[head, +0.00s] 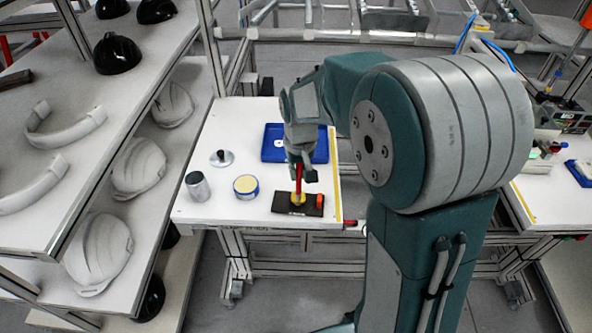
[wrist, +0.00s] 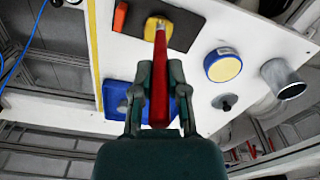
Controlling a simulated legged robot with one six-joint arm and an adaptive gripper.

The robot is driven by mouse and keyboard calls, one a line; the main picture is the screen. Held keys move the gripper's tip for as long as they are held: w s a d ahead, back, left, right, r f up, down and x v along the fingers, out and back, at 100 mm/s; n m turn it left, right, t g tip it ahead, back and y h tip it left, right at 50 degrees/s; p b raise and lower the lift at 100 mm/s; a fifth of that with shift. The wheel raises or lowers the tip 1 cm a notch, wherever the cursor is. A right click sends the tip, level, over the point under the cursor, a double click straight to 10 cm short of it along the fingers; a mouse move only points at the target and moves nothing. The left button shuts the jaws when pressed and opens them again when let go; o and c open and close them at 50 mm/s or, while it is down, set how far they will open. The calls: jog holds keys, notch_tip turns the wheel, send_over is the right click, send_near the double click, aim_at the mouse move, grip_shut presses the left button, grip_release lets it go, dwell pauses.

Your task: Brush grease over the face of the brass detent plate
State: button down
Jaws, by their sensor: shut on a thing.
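My gripper (head: 302,172) is shut on a red-handled brush (head: 298,181) and points it down at the black base (head: 285,206) on the white table. In the wrist view the brush (wrist: 160,75) runs between the fingers of my gripper (wrist: 160,88) to the yellow brass detent plate (wrist: 151,29). The brush's end overlaps the plate's face; whether it touches cannot be told. The brass plate (head: 298,196) is partly hidden by the brush in the head view. A round blue tin with a yellow top (head: 246,187) stands left of the base; I cannot tell whether it holds grease.
An orange block (head: 320,200) sits on the base's right end. A metal cup (head: 198,187), a small knobbed grey disc (head: 222,158) and a blue tray (head: 270,154) stand on the table (head: 238,118). A rack with helmet shells (head: 98,252) is at left.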

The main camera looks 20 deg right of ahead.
jog(key=shift+r, duration=3.55)
